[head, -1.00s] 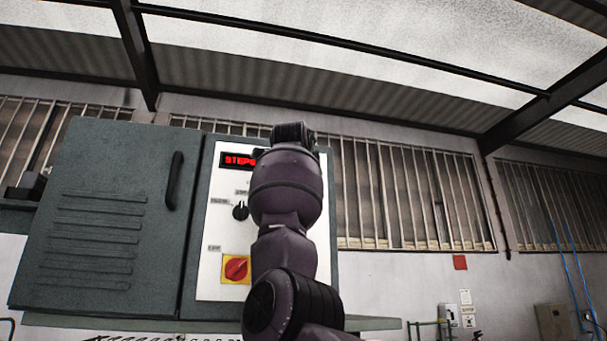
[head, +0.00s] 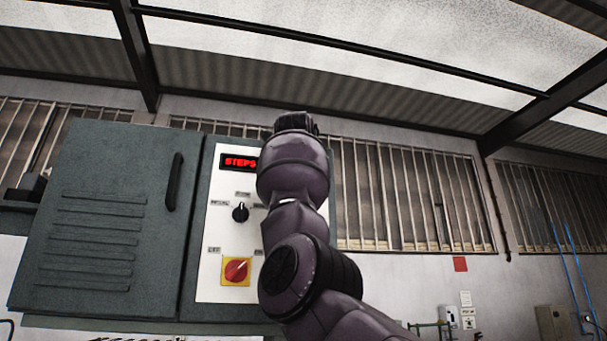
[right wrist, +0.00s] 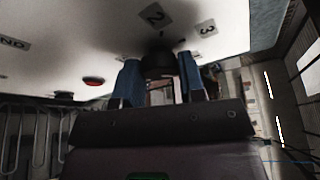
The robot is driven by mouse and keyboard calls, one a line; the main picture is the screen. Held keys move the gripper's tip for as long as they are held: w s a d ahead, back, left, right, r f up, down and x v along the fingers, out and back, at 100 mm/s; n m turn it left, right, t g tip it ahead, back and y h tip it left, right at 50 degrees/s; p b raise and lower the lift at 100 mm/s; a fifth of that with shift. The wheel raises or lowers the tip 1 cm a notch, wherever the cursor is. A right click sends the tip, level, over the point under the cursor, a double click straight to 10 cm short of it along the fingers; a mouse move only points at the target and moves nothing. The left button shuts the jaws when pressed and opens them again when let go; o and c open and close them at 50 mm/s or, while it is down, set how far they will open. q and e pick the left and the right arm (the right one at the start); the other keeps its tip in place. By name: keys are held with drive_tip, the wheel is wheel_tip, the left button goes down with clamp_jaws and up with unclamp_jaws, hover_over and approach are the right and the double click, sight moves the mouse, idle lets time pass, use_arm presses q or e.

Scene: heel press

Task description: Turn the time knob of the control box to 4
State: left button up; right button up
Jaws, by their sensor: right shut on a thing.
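The control box (head: 208,190) stands in the head view, with a white front panel and a red display reading STEPS. My right arm covers the panel's right part there, hiding the time knob and my right gripper. In the right wrist view, the dark time knob (right wrist: 158,58) sits between the two blue fingers of my right gripper (right wrist: 158,74), which is shut on it. Labels 2 (right wrist: 153,14) and 3 (right wrist: 207,28) show beside the knob. The label 4 is not visible, and the knob's pointer is too dark to read. My left gripper is not in view.
A black selector knob (head: 240,212) and a red rotary switch (head: 236,270) on a yellow plate are left of my arm. The green cabinet door (head: 100,220) with a black handle is further left. A red button (right wrist: 94,81) shows in the right wrist view.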

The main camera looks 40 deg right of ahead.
drive_tip(key=o, duration=0.9)
drive_tip(key=shift+o, duration=0.2)
drive_tip(key=b+v, duration=0.2)
drive_tip(key=v, duration=0.9)
drive_tip(key=shift+d+f, duration=0.1)
